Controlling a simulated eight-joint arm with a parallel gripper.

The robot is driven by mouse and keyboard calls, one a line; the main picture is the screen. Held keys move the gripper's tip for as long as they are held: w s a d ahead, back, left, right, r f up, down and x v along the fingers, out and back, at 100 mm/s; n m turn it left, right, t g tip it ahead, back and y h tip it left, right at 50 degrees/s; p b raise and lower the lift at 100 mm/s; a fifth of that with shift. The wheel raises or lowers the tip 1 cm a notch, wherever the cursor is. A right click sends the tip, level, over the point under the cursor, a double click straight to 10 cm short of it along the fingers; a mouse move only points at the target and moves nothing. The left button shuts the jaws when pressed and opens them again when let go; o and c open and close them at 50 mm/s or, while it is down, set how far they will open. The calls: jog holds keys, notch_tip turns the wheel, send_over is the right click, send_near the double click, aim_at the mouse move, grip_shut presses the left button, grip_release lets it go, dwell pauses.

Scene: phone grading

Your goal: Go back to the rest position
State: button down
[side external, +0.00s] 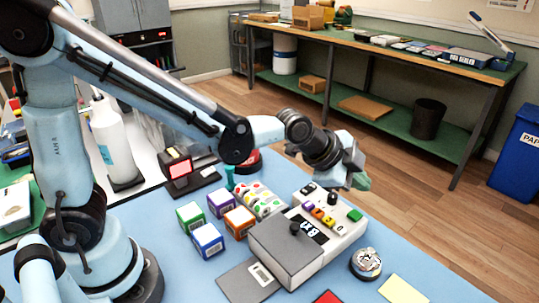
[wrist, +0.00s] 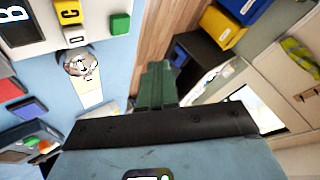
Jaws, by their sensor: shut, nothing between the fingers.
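My gripper (side external: 358,181) is up in the air above the right part of the blue table (side external: 400,265), beyond the grey and white box device. It is shut and empty. In the wrist view my gripper's green fingers (wrist: 157,85) are together, with nothing held between them. The grey box device (side external: 290,250) has a panel with coloured, lettered buttons (side external: 320,215) and a green button (side external: 355,215). In the wrist view this panel is at the upper left, with the green button (wrist: 120,24) beside the fingers.
Several coloured cubes (side external: 207,240) stand left of the device. A round metallic object (side external: 365,263) and a yellow note (side external: 403,290) lie to its right. A white bottle (side external: 112,140) stands behind my arm. A workbench (side external: 400,55) and blue bin (side external: 518,155) are farther back.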

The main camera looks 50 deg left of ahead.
jog(key=s+a+r+n+g+y, duration=0.1)
jog(key=s+a+n+y, duration=0.2)
jog(key=s+a+n, duration=1)
jog(key=shift+s+a+r+n+y, duration=0.4)
jog(key=shift+s+a, duration=0.8)
jog(key=shift+a, duration=0.35)
dwell(0.8)
